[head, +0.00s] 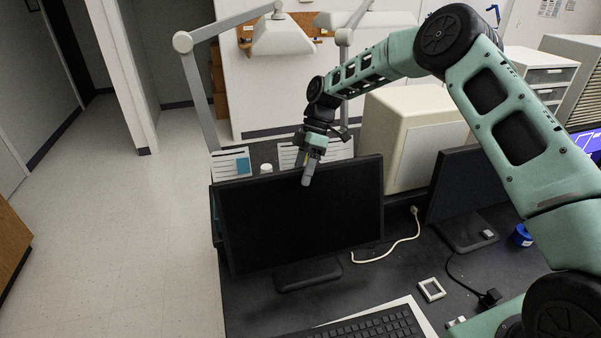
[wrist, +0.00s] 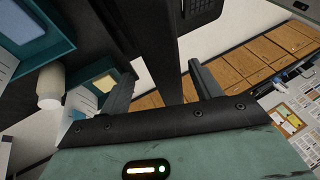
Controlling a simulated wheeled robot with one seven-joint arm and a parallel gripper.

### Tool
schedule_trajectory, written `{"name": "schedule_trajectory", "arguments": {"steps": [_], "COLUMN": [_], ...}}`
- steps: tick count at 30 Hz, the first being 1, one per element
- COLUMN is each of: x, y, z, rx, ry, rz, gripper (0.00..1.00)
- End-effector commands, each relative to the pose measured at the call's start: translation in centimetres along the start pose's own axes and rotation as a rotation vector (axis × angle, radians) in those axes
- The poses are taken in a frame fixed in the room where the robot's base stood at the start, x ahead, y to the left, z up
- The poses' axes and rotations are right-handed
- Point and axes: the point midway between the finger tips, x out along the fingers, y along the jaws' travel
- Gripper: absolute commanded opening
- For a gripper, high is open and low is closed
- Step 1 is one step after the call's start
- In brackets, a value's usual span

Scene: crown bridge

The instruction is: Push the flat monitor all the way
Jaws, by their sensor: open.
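The flat monitor (head: 295,222) is a black screen standing upright on its base on the dark desk, in the middle of the head view. My gripper (head: 308,172) is at its top edge, pointing down, with a grey fingertip overlapping the upper screen. In the wrist view my gripper (wrist: 162,88) has its two fingers spread apart. A dark upright band, apparently the monitor (wrist: 156,35) seen edge-on, runs between them. I cannot tell whether either finger touches it. The monitor's back is hidden in the head view.
A second monitor (head: 468,190) stands to the right, beside a beige box-shaped unit (head: 405,135). A keyboard (head: 375,325) lies in front, with a white cable (head: 400,243) to its upper right. Lamp arms (head: 195,90) rise behind. Open floor (head: 120,230) lies left of the desk.

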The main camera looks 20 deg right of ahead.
Motion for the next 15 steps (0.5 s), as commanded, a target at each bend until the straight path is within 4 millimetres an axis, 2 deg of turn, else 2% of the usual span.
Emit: {"name": "schedule_trajectory", "arguments": {"steps": [6, 15], "x": [2.0, 2.4], "y": [0.0, 0.0], "z": [0.0, 0.0], "rx": [0.001, 0.001], "ry": [-0.001, 0.0], "rz": [-0.001, 0.0], "gripper": [0.64, 0.64]}}
